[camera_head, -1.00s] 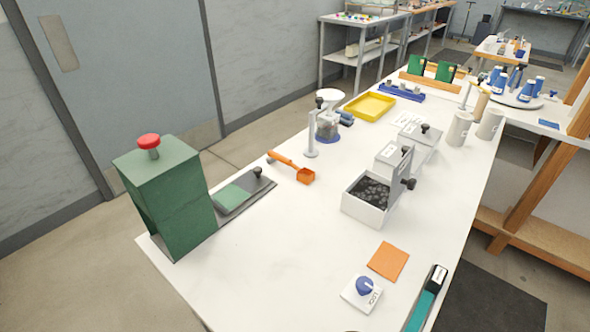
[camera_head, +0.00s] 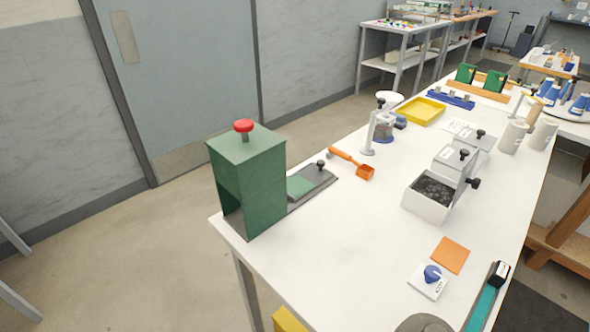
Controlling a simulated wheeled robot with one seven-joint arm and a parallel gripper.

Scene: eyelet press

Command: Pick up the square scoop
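The square scoop (camera_head: 365,171) is orange, with a square bowl and a straight handle. It lies on the white table (camera_head: 330,245), handle pointing to the back left. It is to the right of the green press (camera_head: 252,185) with the red knob, and in front of a small clear jar on a stand (camera_head: 383,128). Nothing is touching the scoop that I can see. My gripper is not in view.
A white bin of dark pieces (camera_head: 430,198) stands right of the scoop. A yellow tray (camera_head: 422,111) lies behind it. An orange square (camera_head: 450,255) and a white dial block (camera_head: 428,281) lie near the front right. The table's middle front is clear.

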